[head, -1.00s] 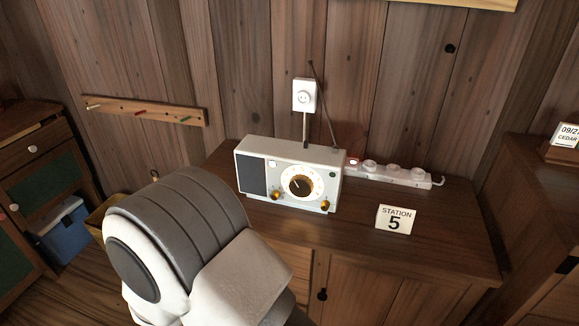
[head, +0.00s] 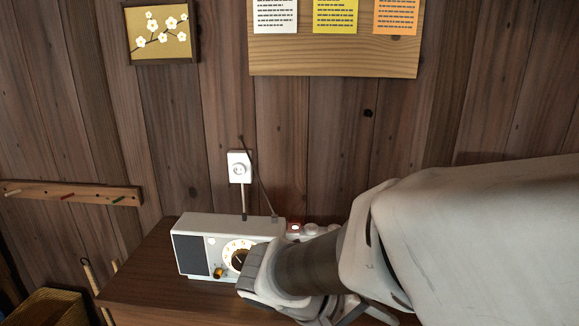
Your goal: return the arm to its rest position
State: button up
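My arm (head: 460,235) fills the lower right of the head view and reaches left across the front of the cabinet top. Its far end (head: 262,278), in white and grey parts, overlaps the right part of the radio in the picture. I cannot tell if it touches the radio. My gripper's fingers cannot be made out clearly, nor whether they hold anything.
The white radio (head: 192,253) with a dark speaker and round dial stands on the wooden cabinet (head: 140,275). Its antenna leans before the wall outlet (head: 239,166). A white power strip (head: 312,230) is partly hidden by my arm. A basket (head: 50,308) stands lower left.

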jog(key=s+d+r+m+t+y, duration=0.1)
jog(key=s+r+m+t+y, duration=0.15)
jog(key=s+r+y, duration=0.45)
notch_tip(320, 180, up, 23)
jog(key=y+p, duration=0.1)
jog(key=p, duration=2.2)
jog(key=shift+w+f+y, duration=0.2)
jog(key=shift+w+y, duration=0.2)
